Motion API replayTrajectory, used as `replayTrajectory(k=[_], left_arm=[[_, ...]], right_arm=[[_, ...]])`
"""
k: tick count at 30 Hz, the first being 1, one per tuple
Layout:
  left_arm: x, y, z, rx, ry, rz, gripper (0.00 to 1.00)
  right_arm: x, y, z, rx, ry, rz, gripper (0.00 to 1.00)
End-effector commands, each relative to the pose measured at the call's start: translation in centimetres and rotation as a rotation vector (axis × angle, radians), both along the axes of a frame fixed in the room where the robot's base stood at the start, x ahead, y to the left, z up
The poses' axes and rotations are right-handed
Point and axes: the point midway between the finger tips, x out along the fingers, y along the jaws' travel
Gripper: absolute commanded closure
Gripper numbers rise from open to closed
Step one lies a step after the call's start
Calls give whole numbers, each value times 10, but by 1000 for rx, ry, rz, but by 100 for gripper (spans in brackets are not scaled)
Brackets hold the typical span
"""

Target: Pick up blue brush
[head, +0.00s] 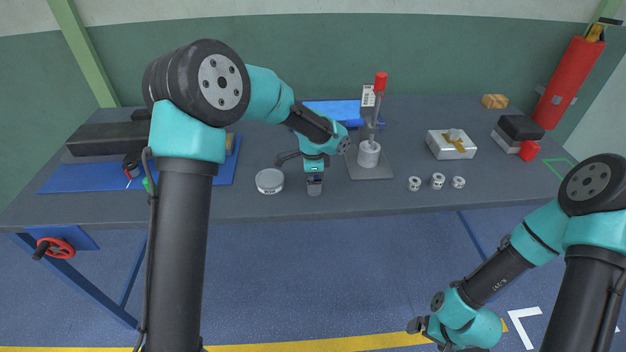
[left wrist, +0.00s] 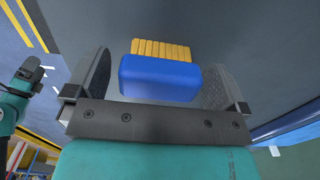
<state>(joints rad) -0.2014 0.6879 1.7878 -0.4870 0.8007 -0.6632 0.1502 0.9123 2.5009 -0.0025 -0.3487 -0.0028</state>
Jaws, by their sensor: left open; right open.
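The blue brush (left wrist: 158,78), a blue block with a row of yellow bristles, shows in the left wrist view. It lies between the two spread fingers of my left gripper (left wrist: 150,70), with a visible gap on the right side. In the head view my left gripper (head: 314,184) points down at the bench near its front edge, and I cannot make out the brush there; the gripper and arm seem to cover it. My right gripper (head: 428,336) is low at the bottom of the head view, over the floor, open and away from the bench.
A round grey tin (head: 270,181) stands just left of my left gripper. Further right are several small metal rings (head: 438,181) and a white box (head: 451,145). The bench's front strip (head: 350,198) is clear.

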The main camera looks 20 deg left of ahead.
Motion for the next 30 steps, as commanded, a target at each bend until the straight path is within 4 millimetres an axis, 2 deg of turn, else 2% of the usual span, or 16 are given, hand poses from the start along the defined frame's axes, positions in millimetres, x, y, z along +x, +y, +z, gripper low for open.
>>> replayTrajectory(k=[3,18,30], left_arm=[[0,0,0,0,0,0,2],[0,0,0,0,0,0,50],[0,0,6,0,-2,0,50]], right_arm=[[0,0,0,0,0,0,1],[0,0,0,0,0,0,1],[0,0,0,0,0,0,1]])
